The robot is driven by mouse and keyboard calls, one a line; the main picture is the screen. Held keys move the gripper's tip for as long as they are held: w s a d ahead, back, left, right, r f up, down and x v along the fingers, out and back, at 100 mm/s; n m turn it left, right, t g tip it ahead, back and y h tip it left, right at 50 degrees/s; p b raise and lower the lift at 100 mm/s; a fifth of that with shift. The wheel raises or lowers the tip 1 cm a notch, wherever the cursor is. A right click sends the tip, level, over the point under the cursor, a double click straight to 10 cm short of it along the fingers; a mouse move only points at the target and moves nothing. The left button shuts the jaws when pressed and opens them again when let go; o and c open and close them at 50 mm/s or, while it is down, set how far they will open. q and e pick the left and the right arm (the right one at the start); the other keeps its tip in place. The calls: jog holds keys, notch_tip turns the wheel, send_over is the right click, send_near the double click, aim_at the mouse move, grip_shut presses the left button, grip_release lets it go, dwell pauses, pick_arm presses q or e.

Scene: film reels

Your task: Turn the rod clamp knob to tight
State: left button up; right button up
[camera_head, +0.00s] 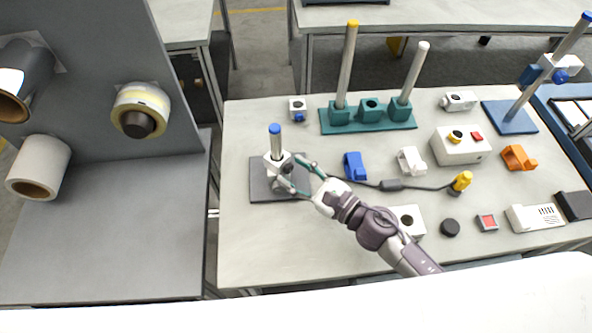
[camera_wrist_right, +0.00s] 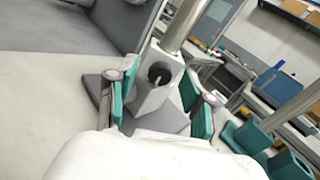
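A white rod clamp (camera_head: 271,165) sits on a metal rod with a blue cap (camera_head: 275,128), upright on a dark grey base plate (camera_head: 262,188). In the right wrist view the clamp (camera_wrist_right: 147,96) has a dark round knob-like part (camera_wrist_right: 159,73) facing the camera, with a small pale mark; its exact setting is hard to read. My right gripper (camera_head: 298,175) is at the clamp, fingers apart. In the right wrist view its teal finger pads (camera_wrist_right: 160,100) stand on either side of the clamp, with visible gaps. My left gripper is out of view.
A teal rack (camera_head: 368,127) with two tall rods stands behind. A blue clamp (camera_head: 355,167), a white clamp (camera_head: 411,160) and a cable with a yellow plug (camera_head: 462,182) lie to the right. A grey panel with reels (camera_head: 140,108) rises at left. Bare table (camera_head: 255,245) lies in front.

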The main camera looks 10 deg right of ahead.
grip_shut()
jog(key=m, duration=0.5)
jog(key=shift+m, duration=0.3)
jog(key=shift+o, duration=0.3)
grip_release()
jog(key=v, duration=1.2)
jog(key=shift+r, duration=0.1)
